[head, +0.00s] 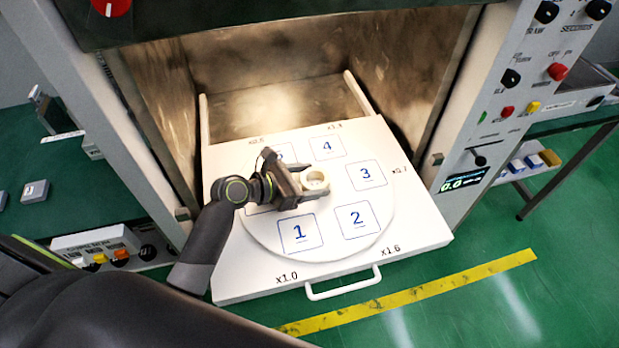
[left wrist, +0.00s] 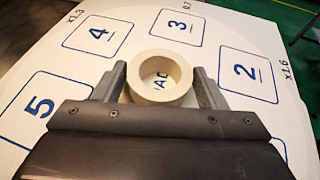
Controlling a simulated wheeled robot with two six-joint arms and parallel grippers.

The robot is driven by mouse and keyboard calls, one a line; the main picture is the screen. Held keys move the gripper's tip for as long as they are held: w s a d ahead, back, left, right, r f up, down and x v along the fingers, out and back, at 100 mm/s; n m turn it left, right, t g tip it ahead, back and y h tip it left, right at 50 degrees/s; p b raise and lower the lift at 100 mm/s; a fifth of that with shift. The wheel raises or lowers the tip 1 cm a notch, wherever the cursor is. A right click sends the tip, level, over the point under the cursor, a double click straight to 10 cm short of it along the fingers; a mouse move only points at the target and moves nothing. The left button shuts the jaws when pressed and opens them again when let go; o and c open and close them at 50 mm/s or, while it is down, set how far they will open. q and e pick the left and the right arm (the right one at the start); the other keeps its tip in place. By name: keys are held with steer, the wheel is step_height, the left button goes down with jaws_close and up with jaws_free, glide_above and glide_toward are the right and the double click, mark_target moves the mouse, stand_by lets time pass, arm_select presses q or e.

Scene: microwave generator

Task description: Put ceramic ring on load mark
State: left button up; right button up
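The cream ceramic ring (head: 315,180) is at the middle of the round white plate (head: 262,232). In the left wrist view the ring (left wrist: 160,78) is flat, with the letters "AD" of the load mark (left wrist: 161,79) showing through its hole; the other letters are hidden. My left gripper (head: 314,181) reaches in from the left. Whether the ring touches the plate is hard to tell. My right gripper is not in view.
Numbered squares surround the ring, among them square 3 (head: 366,174) and square 2 (head: 357,220). The white tray with a front handle (head: 343,287) is out of the open chamber (head: 290,85). A control panel (head: 500,100) stands at the right.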

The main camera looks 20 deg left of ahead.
arm_select(q)
steer(key=o, duration=0.3)
steer(key=shift+r, duration=0.1)
steer(key=v, duration=0.7)
steer(key=shift+s+a+r, duration=0.15)
steer(key=shift+a+r, duration=0.05)
stand_by(0.4)
